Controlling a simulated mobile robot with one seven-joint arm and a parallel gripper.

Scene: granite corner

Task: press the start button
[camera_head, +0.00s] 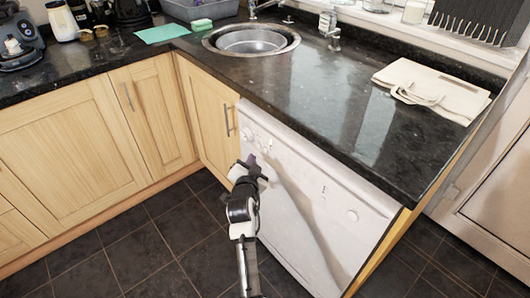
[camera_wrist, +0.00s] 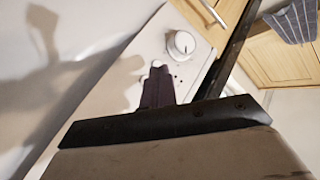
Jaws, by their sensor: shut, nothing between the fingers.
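A white dishwasher (camera_head: 310,200) stands under the dark counter. Its front panel also shows in the wrist view (camera_wrist: 120,85), with a round white knob (camera_wrist: 181,43), a small pale button-like bump (camera_wrist: 160,64) and a few dark dots beside it. I cannot tell for certain which control is the start button. My gripper (camera_head: 254,163) is in front of the upper left part of the dishwasher. In the wrist view its dark fingers (camera_wrist: 157,86) are together and empty, with their tips just below the pale bump. Whether they touch it I cannot tell.
The black granite counter (camera_head: 330,120) overhangs the panel. A round steel sink (camera_head: 250,42) and a cream cloth bag (camera_head: 430,88) are on it. Wooden cupboards (camera_head: 150,110) with bar handles stand left of the dishwasher. The dark tiled floor (camera_head: 150,250) is clear.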

